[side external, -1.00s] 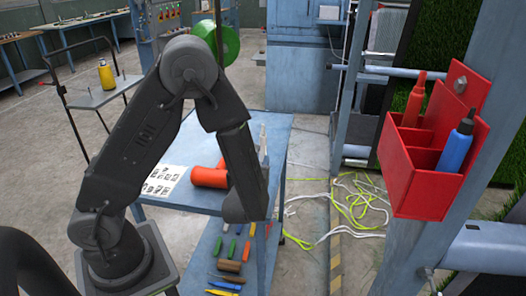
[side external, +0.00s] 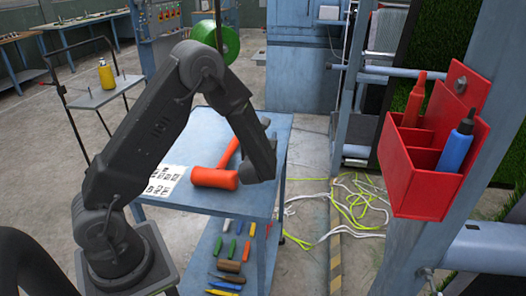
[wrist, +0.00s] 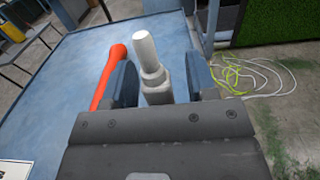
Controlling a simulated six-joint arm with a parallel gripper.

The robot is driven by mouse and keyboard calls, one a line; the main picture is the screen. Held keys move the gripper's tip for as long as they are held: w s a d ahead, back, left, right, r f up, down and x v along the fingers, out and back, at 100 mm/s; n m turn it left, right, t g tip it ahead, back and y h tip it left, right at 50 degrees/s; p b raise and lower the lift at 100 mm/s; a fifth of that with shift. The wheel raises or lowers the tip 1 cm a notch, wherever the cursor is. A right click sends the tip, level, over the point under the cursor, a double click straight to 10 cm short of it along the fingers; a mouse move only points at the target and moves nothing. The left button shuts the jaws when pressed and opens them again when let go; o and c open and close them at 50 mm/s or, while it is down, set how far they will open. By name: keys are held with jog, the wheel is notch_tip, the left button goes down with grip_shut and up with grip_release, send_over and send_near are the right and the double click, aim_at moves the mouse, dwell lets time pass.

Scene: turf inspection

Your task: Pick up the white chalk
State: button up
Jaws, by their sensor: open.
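An orange mallet (side external: 214,179) lies on the blue table (side external: 200,128), its handle (wrist: 107,74) close left of my fingers. A printed white sheet (side external: 165,179) lies at left. Coloured tools (side external: 232,250) lie on the lower shelf. A red holder (side external: 408,170) with two bottles hangs at right.

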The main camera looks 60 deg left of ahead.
jog(key=shift+w+a, duration=0.1)
jog(key=c, duration=1)
jog(key=shift+o, duration=0.2)
jog(key=shift+r, duration=0.1)
